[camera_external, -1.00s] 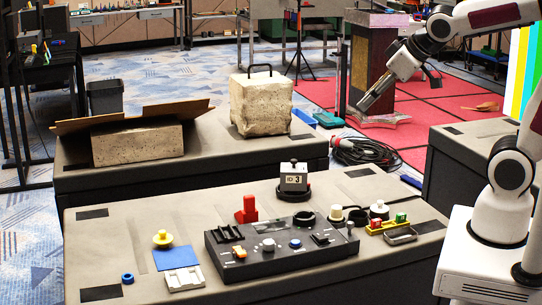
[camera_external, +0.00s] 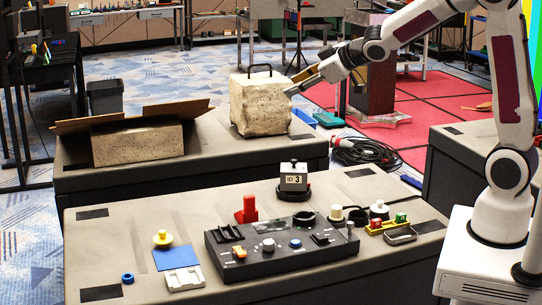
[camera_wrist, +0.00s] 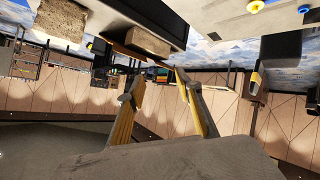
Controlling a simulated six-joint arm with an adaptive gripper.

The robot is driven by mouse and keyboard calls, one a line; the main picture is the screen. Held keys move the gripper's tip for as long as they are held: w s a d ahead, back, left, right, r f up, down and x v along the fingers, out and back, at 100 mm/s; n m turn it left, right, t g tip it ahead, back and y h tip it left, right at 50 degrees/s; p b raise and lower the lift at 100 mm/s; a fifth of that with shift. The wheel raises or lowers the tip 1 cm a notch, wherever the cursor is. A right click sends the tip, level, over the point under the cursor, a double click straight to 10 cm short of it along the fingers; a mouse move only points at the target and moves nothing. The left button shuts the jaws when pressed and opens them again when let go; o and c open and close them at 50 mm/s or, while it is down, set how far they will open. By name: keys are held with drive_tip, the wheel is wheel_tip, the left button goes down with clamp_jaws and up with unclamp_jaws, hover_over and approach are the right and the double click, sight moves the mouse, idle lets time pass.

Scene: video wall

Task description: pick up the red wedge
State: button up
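The red wedge (camera_external: 247,210) stands on the near grey table, just behind the black control panel, as a red upright piece with a wider foot. My gripper (camera_external: 291,91) is up and well behind it in the picture, in front of the pale stone block's right side, far from the wedge. In the wrist view, my gripper's two yellow-edged fingers (camera_wrist: 159,92) are spread apart with nothing between them. I cannot make out the red wedge in the wrist view.
The black control panel (camera_external: 285,246) fills the near table's middle. A boxy counter (camera_external: 293,178) stands right of the wedge. A blue square (camera_external: 177,256) and yellow knob (camera_external: 163,238) are left. The stone block (camera_external: 255,105) and open cardboard box (camera_external: 135,140) sit on the far table.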

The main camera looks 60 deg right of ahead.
drive_tip(key=w+d+f+n+t+y, duration=0.1)
drive_tip(key=w+f+n+y, duration=0.1)
drive_tip(key=w+f, duration=0.5)
drive_tip(key=n+g+y, duration=0.1)
drive_tip(key=n+y, duration=0.3)
drive_tip(key=y, duration=0.7)
approach(246, 206)
drive_tip(key=shift+w+d+r, duration=0.3)
drive_tip(key=shift+w+r, duration=0.6)
drive_tip(key=shift+r, duration=0.05)
drive_tip(key=shift+x, duration=1.35)
drive_tip(key=shift+f, duration=0.1)
drive_tip(key=shift+a, duration=0.1)
